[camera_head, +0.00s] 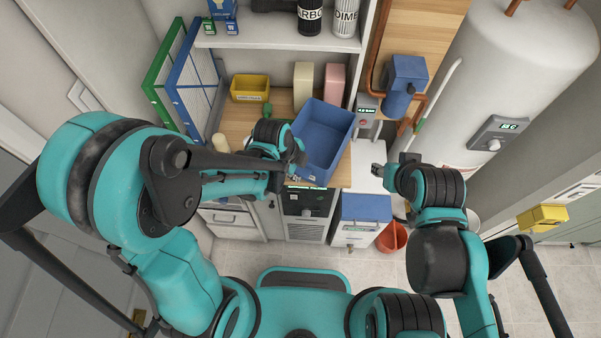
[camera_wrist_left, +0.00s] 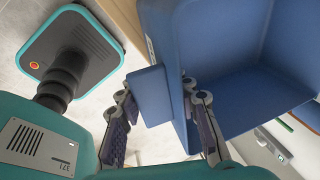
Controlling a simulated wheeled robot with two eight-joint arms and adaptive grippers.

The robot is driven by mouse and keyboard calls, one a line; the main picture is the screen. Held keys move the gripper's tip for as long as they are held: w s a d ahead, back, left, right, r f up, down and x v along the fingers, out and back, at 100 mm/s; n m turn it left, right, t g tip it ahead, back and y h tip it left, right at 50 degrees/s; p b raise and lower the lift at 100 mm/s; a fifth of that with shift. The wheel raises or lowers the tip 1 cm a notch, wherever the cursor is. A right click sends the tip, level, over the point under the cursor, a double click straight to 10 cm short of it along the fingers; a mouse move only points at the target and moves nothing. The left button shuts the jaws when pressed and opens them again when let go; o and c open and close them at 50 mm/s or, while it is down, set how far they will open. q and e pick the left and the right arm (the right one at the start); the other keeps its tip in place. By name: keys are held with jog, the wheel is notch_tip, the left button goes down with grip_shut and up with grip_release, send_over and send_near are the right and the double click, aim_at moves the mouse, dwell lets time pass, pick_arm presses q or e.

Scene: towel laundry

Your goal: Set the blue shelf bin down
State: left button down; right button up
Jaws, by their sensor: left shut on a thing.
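The blue shelf bin (camera_head: 318,142) is an open, empty-looking box at the right part of the wooden counter (camera_head: 236,125). It looks tilted, and I cannot tell whether its base touches the counter. My left gripper (camera_head: 296,168) is at the bin's near left side. In the left wrist view, the left gripper (camera_wrist_left: 163,112) has one finger on each side of a blue tab on the bin (camera_wrist_left: 228,55), shut on it. My right gripper (camera_head: 379,172) is to the right of the bin, apart from it. Its finger opening is too small to make out.
A yellow bin (camera_head: 250,87), a cream container (camera_head: 302,84) and a pink container (camera_head: 334,82) stand at the counter's back. Green and blue framed panels lean at left. A white tank (camera_head: 500,85) stands right.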

pick_arm(q)
jog(key=shift+f, duration=0.5)
jog(key=shift+r, duration=0.15)
pick_arm(e)
jog(key=shift+f, duration=0.3)
pick_arm(q)
jog(key=shift+f, duration=0.2)
jog(key=c, duration=1.1)
grip_release()
jog(key=shift+o, duration=0.2)
pick_arm(e)
jog(key=shift+f, duration=0.1)
pick_arm(q)
jog(key=shift+r, duration=0.1)
